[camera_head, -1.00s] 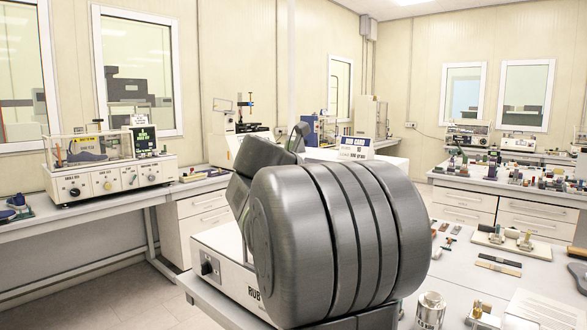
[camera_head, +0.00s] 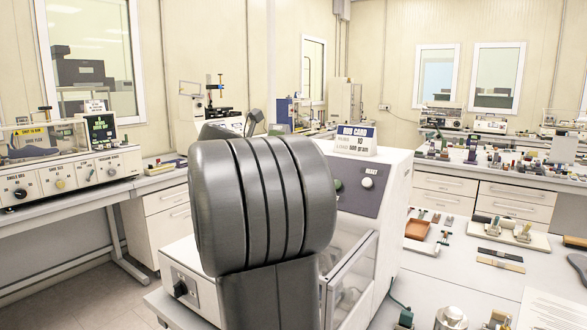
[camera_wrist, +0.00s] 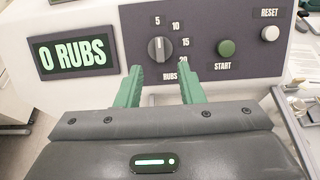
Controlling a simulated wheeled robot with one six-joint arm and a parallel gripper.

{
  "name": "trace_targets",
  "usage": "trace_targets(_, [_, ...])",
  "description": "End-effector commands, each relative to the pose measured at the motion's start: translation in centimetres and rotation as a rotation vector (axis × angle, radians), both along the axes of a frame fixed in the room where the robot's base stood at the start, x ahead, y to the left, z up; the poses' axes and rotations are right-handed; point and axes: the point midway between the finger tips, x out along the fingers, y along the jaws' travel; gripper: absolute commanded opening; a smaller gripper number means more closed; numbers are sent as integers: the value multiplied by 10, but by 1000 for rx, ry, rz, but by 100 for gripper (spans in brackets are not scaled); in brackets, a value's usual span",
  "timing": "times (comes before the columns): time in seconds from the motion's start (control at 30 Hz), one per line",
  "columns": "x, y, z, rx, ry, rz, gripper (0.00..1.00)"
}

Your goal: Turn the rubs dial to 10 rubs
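The rubs dial (camera_wrist: 160,49) is a round grey knob on the dark panel, with 5, 10, 15 and 20 printed around its top and right. Its white mark points about straight up, near the 5; its exact setting is hard to tell. My gripper (camera_wrist: 162,88) is open, its two green fingers below and to either side of the dial, with nothing between them. Whether the fingertips touch the panel is unclear. In the head view my arm hides the dial and gripper.
A lit display (camera_wrist: 73,55) left of the dial reads 0 RUBS. The green START button (camera_wrist: 226,48) and white RESET button (camera_wrist: 269,33) are to the right. A clear-sided guard (camera_head: 352,280) is at the machine's front. Loose items cover the bench (camera_head: 450,270) at right.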

Motion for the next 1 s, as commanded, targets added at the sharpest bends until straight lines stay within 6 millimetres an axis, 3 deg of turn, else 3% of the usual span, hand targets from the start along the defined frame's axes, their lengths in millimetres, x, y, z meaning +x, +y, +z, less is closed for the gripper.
trace_targets(0.2, [37,-26,-18,-1,3,-3,35])
trace_targets(0.4, [59,-40,-29,-1,2,-1,35])
trace_targets(0.83, [68,-45,-34,1,1,0,35])
trace_targets(0.87, [68,-45,-34,1,1,0,33])
trace_targets(1.0, [67,-45,-34,1,1,0,5])
